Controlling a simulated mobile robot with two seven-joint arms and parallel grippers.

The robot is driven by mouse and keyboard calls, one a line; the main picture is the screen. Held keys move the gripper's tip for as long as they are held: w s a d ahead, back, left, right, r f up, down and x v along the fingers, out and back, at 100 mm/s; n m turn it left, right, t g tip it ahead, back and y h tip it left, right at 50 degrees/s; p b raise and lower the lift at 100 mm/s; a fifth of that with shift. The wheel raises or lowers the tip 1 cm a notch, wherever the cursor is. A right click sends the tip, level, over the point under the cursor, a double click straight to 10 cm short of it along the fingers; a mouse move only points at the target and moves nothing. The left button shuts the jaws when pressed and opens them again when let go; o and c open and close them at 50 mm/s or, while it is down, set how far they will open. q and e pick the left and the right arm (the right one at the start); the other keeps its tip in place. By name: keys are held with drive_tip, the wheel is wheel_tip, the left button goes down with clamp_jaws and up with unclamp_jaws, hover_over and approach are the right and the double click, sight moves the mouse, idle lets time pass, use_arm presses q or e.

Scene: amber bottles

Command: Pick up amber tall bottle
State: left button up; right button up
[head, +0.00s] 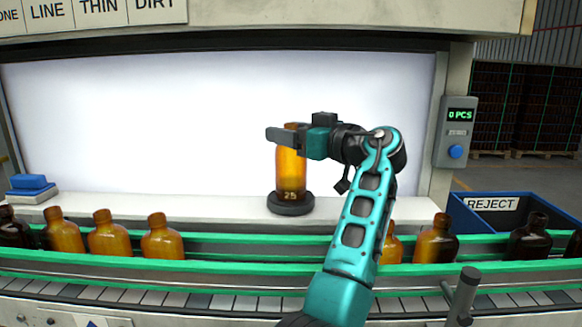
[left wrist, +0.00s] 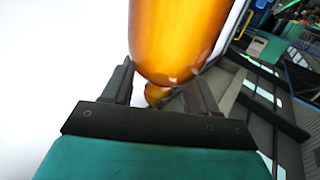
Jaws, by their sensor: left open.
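The amber tall bottle (head: 291,172) stands upright on a round dark stand (head: 291,203) in front of a bright white panel. The number 25 shows low on it. My left gripper (head: 284,135) is at the bottle's upper part and hides some of it. In the left wrist view, the bottle's amber body (left wrist: 180,35) fills the top middle. A smaller amber part shows between the two dark fingers of my left gripper (left wrist: 160,88), which are apart. I cannot tell whether either finger touches the glass. My right gripper is not in view.
A conveyor with green rails (head: 225,266) runs across the front, carrying several shorter amber and dark bottles. A blue REJECT bin (head: 545,206) stands at right. A counter box (head: 457,131) reads 0 PCS. A blue button block (head: 31,184) sits at left.

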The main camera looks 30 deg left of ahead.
use_arm(q)
drive_tip(key=shift+c, duration=0.4)
drive_tip(key=shift+f, duration=0.1)
clamp_jaws()
idle(0.4)
